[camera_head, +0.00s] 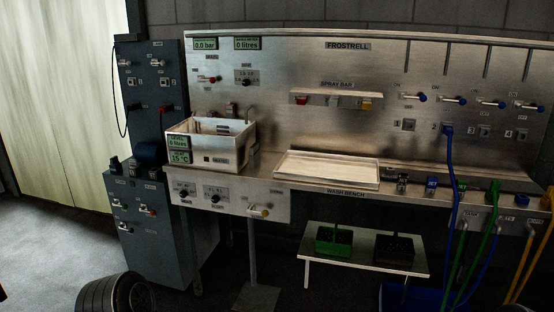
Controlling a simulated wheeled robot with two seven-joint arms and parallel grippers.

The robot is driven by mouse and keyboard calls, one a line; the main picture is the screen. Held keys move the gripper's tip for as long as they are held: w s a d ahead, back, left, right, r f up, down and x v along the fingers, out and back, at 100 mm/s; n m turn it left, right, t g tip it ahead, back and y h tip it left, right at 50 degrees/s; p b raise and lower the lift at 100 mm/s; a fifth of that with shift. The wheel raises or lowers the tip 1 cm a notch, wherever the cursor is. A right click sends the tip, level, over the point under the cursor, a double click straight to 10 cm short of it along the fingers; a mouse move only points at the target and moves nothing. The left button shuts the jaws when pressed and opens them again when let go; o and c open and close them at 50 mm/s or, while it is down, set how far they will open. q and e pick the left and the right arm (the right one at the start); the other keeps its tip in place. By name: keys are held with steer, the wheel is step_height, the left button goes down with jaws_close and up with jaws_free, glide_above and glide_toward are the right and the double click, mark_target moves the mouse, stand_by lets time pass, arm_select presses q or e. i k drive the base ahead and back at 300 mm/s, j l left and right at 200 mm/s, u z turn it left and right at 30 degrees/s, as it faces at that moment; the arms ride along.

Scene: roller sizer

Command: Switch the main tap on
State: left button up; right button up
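A lever with a red tip (210,79) sits on the steel back panel at the upper left. It lies roughly level, below a green display reading 0.0 bar (205,44). A second green display (247,43) beside it reads 0 litres. Another red-tipped lever (163,109) is on the dark cabinet (150,70) to the left. The small labels are too small to read, so I cannot tell which lever is the main tap. Neither of my grippers is in view.
A white basin (209,158) and a shallow tray (327,169) stand on the wash bench. Several blue-tipped taps (415,97) line the panel's right. Blue (451,200), green and yellow hoses hang at the right. A low table (365,248) holds green and dark crates.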

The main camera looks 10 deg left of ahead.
mark_target(213, 81)
steer(key=i+u, duration=0.35)
steer(key=i, duration=0.2)
steer(key=i+u, duration=0.4)
steer(key=i+j+u, duration=0.4)
steer(key=i, duration=0.45)
steer(key=i+l+u, duration=0.1)
steer(key=i+u, duration=0.35)
steer(key=i, duration=0.4)
